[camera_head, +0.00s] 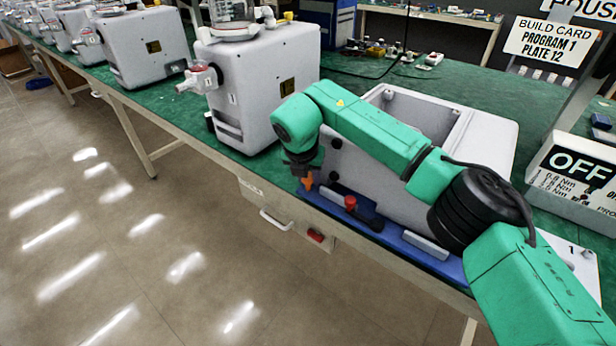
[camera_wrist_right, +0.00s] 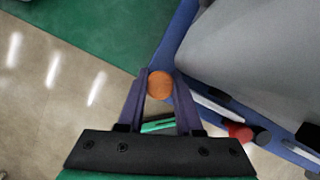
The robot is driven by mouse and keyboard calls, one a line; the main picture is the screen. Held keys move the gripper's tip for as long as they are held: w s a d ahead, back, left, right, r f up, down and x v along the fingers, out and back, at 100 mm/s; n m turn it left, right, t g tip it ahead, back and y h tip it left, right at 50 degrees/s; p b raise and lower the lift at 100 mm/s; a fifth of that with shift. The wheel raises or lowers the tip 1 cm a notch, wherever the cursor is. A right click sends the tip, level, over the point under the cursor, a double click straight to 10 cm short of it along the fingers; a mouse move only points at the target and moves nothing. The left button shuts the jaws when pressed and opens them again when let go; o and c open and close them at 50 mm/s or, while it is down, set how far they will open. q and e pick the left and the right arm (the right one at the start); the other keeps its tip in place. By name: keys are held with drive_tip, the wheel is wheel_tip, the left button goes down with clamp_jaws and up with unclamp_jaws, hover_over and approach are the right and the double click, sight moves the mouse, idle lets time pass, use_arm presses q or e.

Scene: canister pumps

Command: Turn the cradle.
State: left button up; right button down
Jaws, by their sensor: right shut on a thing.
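The blue cradle (camera_head: 392,238) lies along the front edge of the green bench, with a grey open-topped housing (camera_head: 480,142) on it. My right gripper (camera_head: 305,172) reaches down at the cradle's left front corner. In the right wrist view its two fingers (camera_wrist_right: 160,82) are shut on a round orange knob (camera_wrist_right: 160,86), which also shows under the gripper in the head view (camera_head: 308,183). The blue edge of the cradle (camera_wrist_right: 176,38) runs beside the knob. A red knob (camera_head: 350,202) sits on the cradle's front to the right. My left gripper is not in view.
A white pump (camera_head: 288,70) stands close on the left, with more pumps beyond it. An OFF sign box (camera_head: 575,172) stands at the right. A drawer with a handle (camera_head: 277,220) is under the bench edge. Open green bench lies behind the housing.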

drive_tip(key=shift+w+r, duration=0.25)
drive_tip(key=shift+r, duration=0.05)
drive_tip(key=c, duration=0.8)
unclamp_jaws()
drive_tip(key=shift+c, duration=0.2)
drive_tip(key=shift+w+f, duration=0.1)
drive_tip(key=shift+f, duration=0.1)
drive_tip(key=shift+a, duration=0.1)
drive_tip(key=b+v, duration=0.1)
drive_tip(key=v, duration=1.3)
drive_tip(key=shift+r, duration=0.2)
drive_tip(key=shift+a, duration=0.1)
